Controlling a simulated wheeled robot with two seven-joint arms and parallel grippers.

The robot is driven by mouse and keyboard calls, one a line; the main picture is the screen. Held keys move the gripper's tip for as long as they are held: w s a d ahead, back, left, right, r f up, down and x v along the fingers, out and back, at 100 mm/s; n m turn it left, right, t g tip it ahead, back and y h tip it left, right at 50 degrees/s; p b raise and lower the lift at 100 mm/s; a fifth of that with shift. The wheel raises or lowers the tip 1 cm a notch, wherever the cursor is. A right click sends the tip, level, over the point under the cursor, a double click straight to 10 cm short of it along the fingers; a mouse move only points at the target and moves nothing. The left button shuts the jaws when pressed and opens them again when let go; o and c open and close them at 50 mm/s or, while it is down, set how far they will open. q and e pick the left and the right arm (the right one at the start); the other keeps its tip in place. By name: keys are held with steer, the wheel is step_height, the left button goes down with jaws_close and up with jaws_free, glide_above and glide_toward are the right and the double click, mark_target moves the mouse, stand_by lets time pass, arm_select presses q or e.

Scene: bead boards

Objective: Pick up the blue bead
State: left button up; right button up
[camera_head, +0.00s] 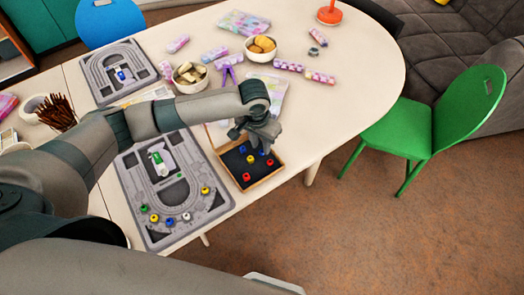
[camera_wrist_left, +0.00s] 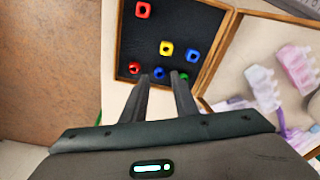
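The beads lie in a dark tray with a wooden rim (camera_head: 277,172). The tray also shows in the left wrist view (camera_wrist_left: 213,75). In that view one blue bead (camera_wrist_left: 158,74) lies between the tips of my left gripper (camera_wrist_left: 161,77) as seen from the wrist. The fingers are apart, with nothing held; I cannot tell the height gap. A second blue bead (camera_wrist_left: 192,56) lies to the upper right, beside a yellow bead (camera_wrist_left: 166,48). In the head view my left gripper (camera_head: 256,141) is over the tray's far part and hides some of it. My right gripper is not in view.
Bowls (camera_head: 261,48) stand behind. A green chair (camera_head: 440,125) is at right.

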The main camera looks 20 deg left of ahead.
mark_target(261, 155)
arm_select(q)
steer(key=shift+w+d+f, duration=0.1)
steer(key=shift+w+f, duration=0.05)
steer(key=shift+f, duration=1.4)
jaws_close()
